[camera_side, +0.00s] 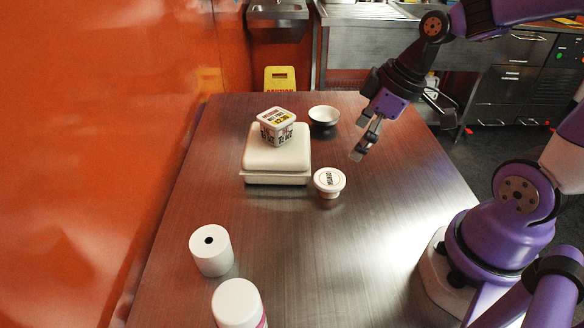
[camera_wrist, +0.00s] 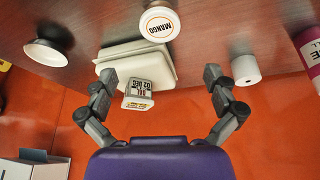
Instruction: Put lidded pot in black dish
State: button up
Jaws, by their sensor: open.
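The lidded pot (camera_side: 329,182) is a small round white tub with a flat printed lid. It stands upright on the steel table, and the wrist view shows its lid (camera_wrist: 159,23) reading "MANGO". The black dish (camera_side: 323,120) is a small bowl, dark outside and white inside. It stands farther back and looks empty in the side view; it also shows at the left of the wrist view (camera_wrist: 48,48). My gripper (camera_side: 366,140) is open and empty above the table, to the right of the pot and dish. Its two spread fingers (camera_wrist: 160,76) show in the wrist view, touching neither.
A cream closed box (camera_side: 277,168) stands left of the pot, with a square printed tub (camera_side: 277,126) on its lid. A white paper roll (camera_side: 211,251) and a white-capped bottle (camera_side: 237,304) stand at the near left. The table's right middle is clear.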

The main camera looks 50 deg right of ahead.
aim_at(330, 178)
jog(key=shift+n+y, duration=0.4)
jog(key=shift+n, duration=0.3)
jog(key=x, duration=1.2)
jog(key=shift+d+f, duration=0.1)
jog(key=shift+d, duration=0.3)
jog(key=c, duration=1.2)
